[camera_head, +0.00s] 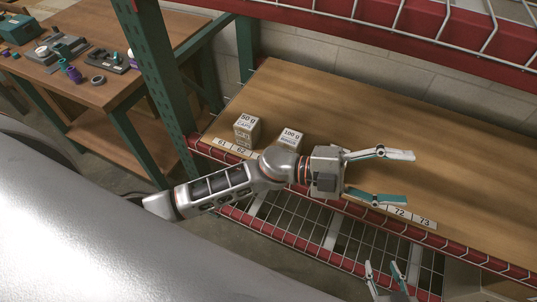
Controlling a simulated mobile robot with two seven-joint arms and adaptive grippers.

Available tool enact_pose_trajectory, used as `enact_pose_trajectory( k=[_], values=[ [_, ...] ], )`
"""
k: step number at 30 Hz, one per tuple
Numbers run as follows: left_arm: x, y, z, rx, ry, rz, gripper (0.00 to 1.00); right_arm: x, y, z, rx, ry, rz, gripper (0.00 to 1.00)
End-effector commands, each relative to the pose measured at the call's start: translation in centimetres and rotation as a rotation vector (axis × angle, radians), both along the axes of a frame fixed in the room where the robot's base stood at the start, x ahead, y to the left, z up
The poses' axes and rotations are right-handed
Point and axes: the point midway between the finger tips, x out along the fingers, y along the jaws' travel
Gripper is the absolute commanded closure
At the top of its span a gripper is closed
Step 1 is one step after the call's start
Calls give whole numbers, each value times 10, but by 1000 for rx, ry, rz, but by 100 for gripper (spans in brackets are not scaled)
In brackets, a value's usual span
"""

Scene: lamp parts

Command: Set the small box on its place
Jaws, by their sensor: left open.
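Two small boxes with printed labels stand on the wooden shelf near its front edge. The left one, marked 50 g (246,132), stands behind the number tags 61 and 62. The other, marked 100 g (291,138), stands to its right, partly hidden by my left arm. My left gripper (409,178) is open and empty above the front part of the shelf, to the right of both boxes, with its fingers pointing right. My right gripper (382,264) shows at the bottom edge in front of the shelf. Its two fingers are apart with nothing between them.
The wooden shelf (340,92) is clear behind and right of the boxes. Number tags 72 and 73 (412,215) lie along its front edge. A green upright (165,75) stands at its left end. A wire shelf lies below. A workbench (110,92) with lamp parts stands left.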

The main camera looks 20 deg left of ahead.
Motion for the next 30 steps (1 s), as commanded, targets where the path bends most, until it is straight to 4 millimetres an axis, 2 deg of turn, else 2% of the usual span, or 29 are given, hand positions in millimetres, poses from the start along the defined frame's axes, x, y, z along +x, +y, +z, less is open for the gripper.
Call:
enact_pose_trajectory(
  k=[2,5,8,9,11,13,15,18,21,24,30],
  values=[
    [19,24,-6,-99,138,157,38,0,0,0,0,0,0,60],
    [44,66,-29,-187,320,366,38,0,0,0,0,0,0,60],
    [58,117,-74,-233,516,574,38,0,0,0,0,0,0,60],
    [58,138,-96,-242,600,654,38,0,0,0,0,0,0,60],
    [51,172,-134,-242,727,772,38,0,0,0,0,0,0,60],
    [34,209,-179,-229,877,898,38,0,0,0,0,0,0,60],
    [9,240,-220,-207,1013,1000,38,0,0,0,0,0,0,60],
    [-28,273,-265,-168,1166,1103,38,0,0,0,0,1,0,60],
    [-58,292,-292,-137,1270,1164,38,0,0,0,0,1,0,60],
    [-75,302,-305,-119,1324,1194,38,0,0,0,0,1,0,60],
    [-80,304,-309,-113,1340,1200,38,0,0,0,0,1,0,60]
  ],
)
